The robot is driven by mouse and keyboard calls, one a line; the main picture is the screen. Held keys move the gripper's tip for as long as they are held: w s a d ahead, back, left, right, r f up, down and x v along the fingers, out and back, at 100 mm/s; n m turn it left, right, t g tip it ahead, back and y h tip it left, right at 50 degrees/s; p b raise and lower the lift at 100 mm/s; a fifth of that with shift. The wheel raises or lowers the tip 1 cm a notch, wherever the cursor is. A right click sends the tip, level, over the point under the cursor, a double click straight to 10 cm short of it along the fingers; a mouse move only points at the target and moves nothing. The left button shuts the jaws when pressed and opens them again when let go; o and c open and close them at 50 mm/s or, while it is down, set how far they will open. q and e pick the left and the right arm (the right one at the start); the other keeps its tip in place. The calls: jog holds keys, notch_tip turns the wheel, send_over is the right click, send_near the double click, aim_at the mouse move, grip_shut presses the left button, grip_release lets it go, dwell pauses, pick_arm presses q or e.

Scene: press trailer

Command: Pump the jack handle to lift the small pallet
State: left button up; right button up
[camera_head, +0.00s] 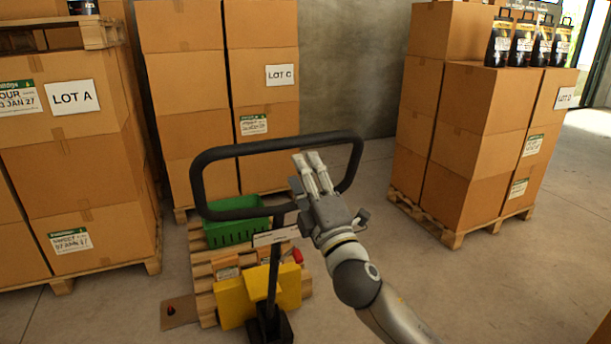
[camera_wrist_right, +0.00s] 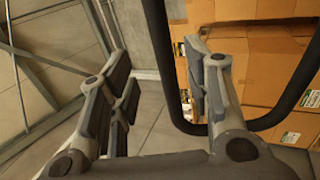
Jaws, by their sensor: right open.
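The jack handle is a black loop (camera_head: 275,146) on a dark upright post (camera_head: 273,275), standing in front of a small wooden pallet (camera_head: 203,270). Yellow jack parts (camera_head: 236,302) show at the base of the post. The pallet carries a green crate (camera_head: 236,231) and small items. My right gripper (camera_head: 315,160) is open at the right part of the loop; I cannot tell whether it touches it. In the right wrist view, the open fingers (camera_wrist_right: 160,75) show with the black handle bar (camera_wrist_right: 160,55) running between them. My left gripper is not in view.
Stacked cartons stand on pallets at the left (camera_head: 75,185), the back (camera_head: 185,95) and the right (camera_head: 475,140). Black bags (camera_head: 522,42) stand on the right stack. A brown board (camera_head: 180,311) lies on the floor by the small pallet.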

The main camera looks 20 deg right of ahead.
jog(key=v, duration=1.2)
dwell(0.5)
